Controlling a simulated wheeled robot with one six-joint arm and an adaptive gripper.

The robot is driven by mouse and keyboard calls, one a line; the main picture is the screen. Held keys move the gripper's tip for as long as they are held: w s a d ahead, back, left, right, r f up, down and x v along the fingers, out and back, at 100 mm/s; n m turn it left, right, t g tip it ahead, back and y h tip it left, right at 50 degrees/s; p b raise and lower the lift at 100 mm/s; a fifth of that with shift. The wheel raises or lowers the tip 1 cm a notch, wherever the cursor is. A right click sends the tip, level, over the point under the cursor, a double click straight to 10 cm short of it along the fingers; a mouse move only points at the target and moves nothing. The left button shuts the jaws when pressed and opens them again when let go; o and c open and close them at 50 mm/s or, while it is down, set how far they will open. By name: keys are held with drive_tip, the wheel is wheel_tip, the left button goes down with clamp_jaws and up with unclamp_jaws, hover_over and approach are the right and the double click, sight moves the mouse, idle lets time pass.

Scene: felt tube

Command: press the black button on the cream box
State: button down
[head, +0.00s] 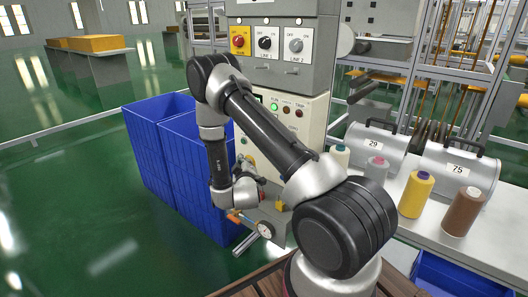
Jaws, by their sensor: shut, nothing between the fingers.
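The cream box (312,110) is in the middle of the head view, below a grey switch panel. I cannot make out the black button. My gripper (243,166) is small and partly hidden at the end of my wrist, close to the lower left of the box. It looks shut and empty. I cannot tell whether it touches the box.
Blue crates (152,155) stand left of the box. A grey panel (305,72) with rotary switches is above. A bench (480,247) at right carries metal cases (458,168) and thread cones (416,194). Green floor is open at left.

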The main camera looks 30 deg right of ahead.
drive_tip(key=w+d, duration=0.3)
drive_tip(key=d, duration=0.5)
drive_tip(key=shift+d, duration=0.3)
idle(1.4)
drive_tip(key=shift+w+d, duration=0.15)
drive_tip(key=shift+d, duration=0.1)
drive_tip(key=shift+w+d, duration=0.15)
drive_tip(key=shift+d, duration=0.25)
idle(0.9)
drive_tip(key=shift+a, duration=0.1)
drive_tip(key=shift+s+a, duration=0.3)
drive_tip(key=shift+a, duration=0.35)
drive_tip(key=shift+s+a, duration=0.3)
drive_tip(key=shift+a, duration=0.5)
drive_tip(key=shift+s+a, duration=0.3)
drive_tip(key=shift+a, duration=0.45)
drive_tip(key=shift+s+a, duration=0.3)
drive_tip(key=shift+a, duration=0.5)
